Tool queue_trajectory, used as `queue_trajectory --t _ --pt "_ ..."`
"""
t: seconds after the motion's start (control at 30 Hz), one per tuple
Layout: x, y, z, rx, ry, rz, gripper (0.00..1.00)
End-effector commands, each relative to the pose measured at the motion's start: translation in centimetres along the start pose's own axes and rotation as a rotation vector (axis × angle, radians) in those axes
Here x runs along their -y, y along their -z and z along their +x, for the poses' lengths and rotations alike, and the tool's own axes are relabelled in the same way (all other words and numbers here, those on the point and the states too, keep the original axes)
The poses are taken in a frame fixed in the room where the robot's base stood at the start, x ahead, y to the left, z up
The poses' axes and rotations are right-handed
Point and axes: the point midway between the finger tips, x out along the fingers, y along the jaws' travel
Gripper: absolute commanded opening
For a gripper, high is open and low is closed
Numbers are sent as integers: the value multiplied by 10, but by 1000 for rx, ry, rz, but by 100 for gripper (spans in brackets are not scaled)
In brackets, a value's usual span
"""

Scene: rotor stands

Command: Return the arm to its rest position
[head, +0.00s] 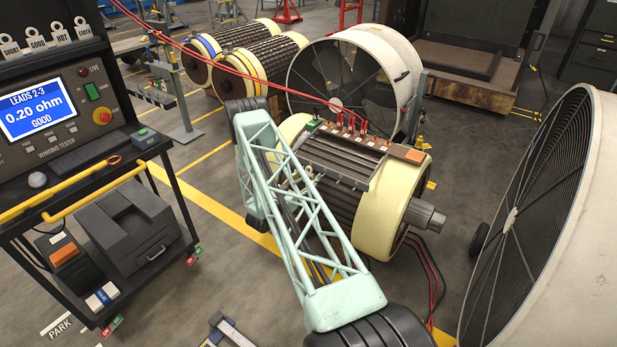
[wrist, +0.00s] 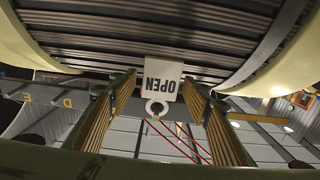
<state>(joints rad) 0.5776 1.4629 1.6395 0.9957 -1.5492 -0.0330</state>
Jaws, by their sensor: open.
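My arm (head: 300,215), a pale green lattice link with dark joints, reaches across the head view in front of the rotor. My gripper is hidden in the head view. In the wrist view my gripper (wrist: 159,88) is open, with a ribbed finger on each side. In the head view the rotor (head: 385,214) has cream end bands and red leads clipped on top.
The winding tester (head: 90,128) stands at left on a cart, its screen reading 0.20 ohm GOOD. Large fans stand behind the rotor (head: 355,75) and at right (head: 545,215). More rotors (head: 250,55) stand at the back. Open floor (head: 195,270) lies between cart and arm.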

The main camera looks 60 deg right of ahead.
Motion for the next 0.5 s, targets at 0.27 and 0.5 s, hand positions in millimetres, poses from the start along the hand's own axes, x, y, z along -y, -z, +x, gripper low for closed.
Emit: queue_trajectory --t 0.27,0.5 --pt "0 0 0 0 0 0 44" --pt "0 0 -4 0 1 0 44"
